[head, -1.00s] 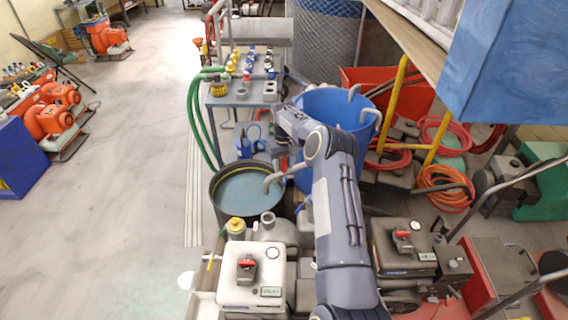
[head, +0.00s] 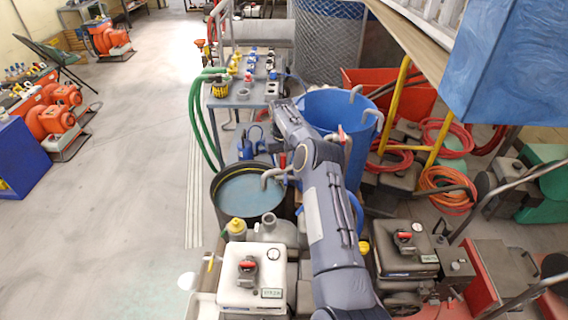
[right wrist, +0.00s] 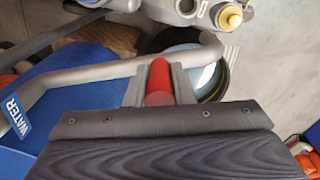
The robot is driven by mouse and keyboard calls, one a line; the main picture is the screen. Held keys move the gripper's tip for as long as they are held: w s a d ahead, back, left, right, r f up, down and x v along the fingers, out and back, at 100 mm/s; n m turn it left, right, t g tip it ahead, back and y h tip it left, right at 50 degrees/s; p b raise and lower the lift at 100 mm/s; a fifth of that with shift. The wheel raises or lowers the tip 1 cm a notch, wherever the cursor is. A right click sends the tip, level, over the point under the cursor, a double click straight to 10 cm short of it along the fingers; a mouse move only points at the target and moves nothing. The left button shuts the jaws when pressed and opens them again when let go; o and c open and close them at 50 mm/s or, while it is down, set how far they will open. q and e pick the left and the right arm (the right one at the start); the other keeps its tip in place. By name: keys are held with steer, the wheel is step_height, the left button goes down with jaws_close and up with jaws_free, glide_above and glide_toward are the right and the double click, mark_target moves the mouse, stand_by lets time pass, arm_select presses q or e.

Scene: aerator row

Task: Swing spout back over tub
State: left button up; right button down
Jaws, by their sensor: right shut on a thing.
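The spout is a bent grey pipe (head: 273,174) whose downturned end hangs over the right part of the round dark tub (head: 214,203), which holds bluish water. In the right wrist view the pipe (right wrist: 100,74) crosses from left to right and bends down near the tub (right wrist: 221,80). A red grip (right wrist: 158,82) stands up from the pipe. My right gripper (right wrist: 158,90) is shut on this red grip, one finger on each side. In the head view my forearm partly hides the grip and fingers. My left gripper is not in view.
A large blue barrel (head: 325,108) stands right behind my right arm. A grey bench (head: 243,98) with small coloured fittings is beyond the tub. Pale pump units (head: 252,282) stand in front.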

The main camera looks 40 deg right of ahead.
steer(key=c, duration=1.3)
jaws_free()
steer(key=shift+o, duration=0.2)
steer(key=shift+r, duration=3.95)
steer(key=shift+c, duration=0.2)
